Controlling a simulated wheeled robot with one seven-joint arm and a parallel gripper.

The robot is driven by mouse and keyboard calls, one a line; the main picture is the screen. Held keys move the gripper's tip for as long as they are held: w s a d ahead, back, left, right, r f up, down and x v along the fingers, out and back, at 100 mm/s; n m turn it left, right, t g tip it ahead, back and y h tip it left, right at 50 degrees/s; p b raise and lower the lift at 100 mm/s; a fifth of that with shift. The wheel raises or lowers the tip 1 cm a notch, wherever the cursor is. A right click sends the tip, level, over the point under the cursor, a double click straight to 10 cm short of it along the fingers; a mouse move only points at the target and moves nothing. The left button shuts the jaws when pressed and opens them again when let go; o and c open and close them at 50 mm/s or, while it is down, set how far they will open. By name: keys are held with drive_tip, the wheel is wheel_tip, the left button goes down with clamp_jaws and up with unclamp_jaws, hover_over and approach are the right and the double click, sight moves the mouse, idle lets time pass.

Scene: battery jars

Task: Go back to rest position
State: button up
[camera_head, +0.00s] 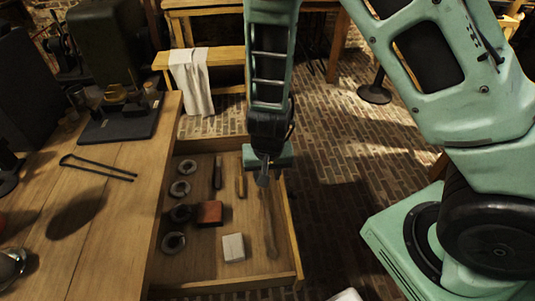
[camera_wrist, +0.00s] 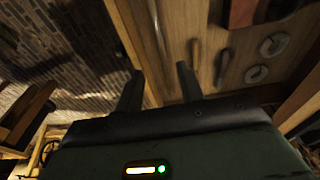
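My gripper (camera_head: 263,178) points down over the far right part of an open wooden drawer (camera_head: 200,284) in the head view. In the wrist view my gripper (camera_wrist: 159,84) shows two dark fingers standing well apart, with nothing visible held between them. The drawer's side wall and interior lie beyond the fingers. In the head view the fingertips are small, and their exact height above the drawer is hard to tell.
The drawer holds a red-brown block (camera_head: 209,212), a white block (camera_head: 233,247), several metal rings (camera_head: 180,189) and slim tools (camera_head: 241,184). The workbench (camera_head: 110,215) is at left, with long dark tongs (camera_head: 97,167). Brick floor (camera_head: 335,185) is open at right.

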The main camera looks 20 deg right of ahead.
drive_tip(key=r, duration=0.1)
drive_tip(key=r+p, duration=0.1)
drive_tip(key=r, duration=0.3)
drive_tip(key=shift+s+a+p, duration=0.1)
drive_tip(key=shift+s+p, duration=0.25)
drive_tip(key=shift+p, duration=0.05)
drive_tip(key=s+a+r+n+g+y, duration=0.2)
drive_tip(key=s+a+r+n+y, duration=0.15)
drive_tip(key=s+a+r, duration=0.35)
drive_tip(key=s+d+r+n+h, duration=0.1)
drive_tip(key=s+r+n+h, duration=0.1)
drive_tip(key=s+r+n, duration=0.5)
drive_tip(key=s+r, duration=0.3)
drive_tip(key=r, duration=0.1)
drive_tip(key=shift+s+d+r+n, duration=0.15)
drive_tip(key=shift+d+r+n, duration=0.05)
drive_tip(key=shift+d+n, duration=0.15)
